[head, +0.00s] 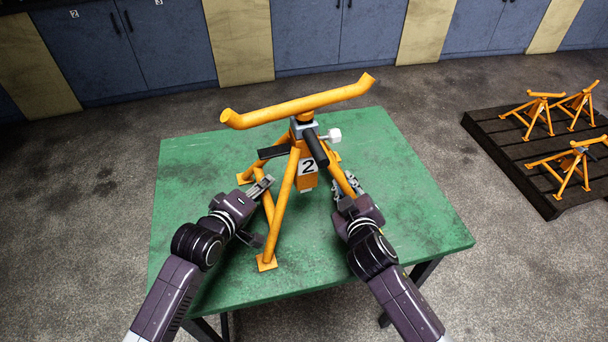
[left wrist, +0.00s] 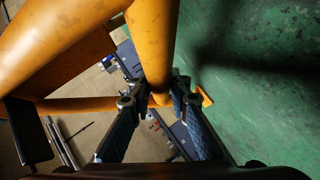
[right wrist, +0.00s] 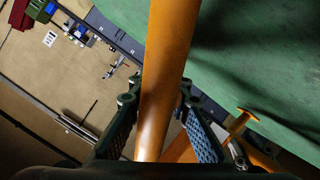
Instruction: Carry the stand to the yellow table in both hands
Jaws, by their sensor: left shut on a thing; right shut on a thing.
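The orange stand (head: 284,200) has splayed legs, a wide V-shaped top bar and a plate marked 2. It is upright at the green table (head: 420,215); I cannot tell whether its feet touch the top. My left gripper (head: 262,184) is shut on a left leg, which passes between its fingers in the left wrist view (left wrist: 158,98). My right gripper (head: 347,186) is shut on a right leg, which runs between its fingers in the right wrist view (right wrist: 160,100). The fingers partly hide the legs. No yellow table shows in the head view.
A dark pallet (head: 510,160) with several similar orange stands lies on the floor at the right. Blue cabinets (head: 340,35) line the back wall. Grey floor (head: 430,110) is clear between the table, the pallet and the cabinets.

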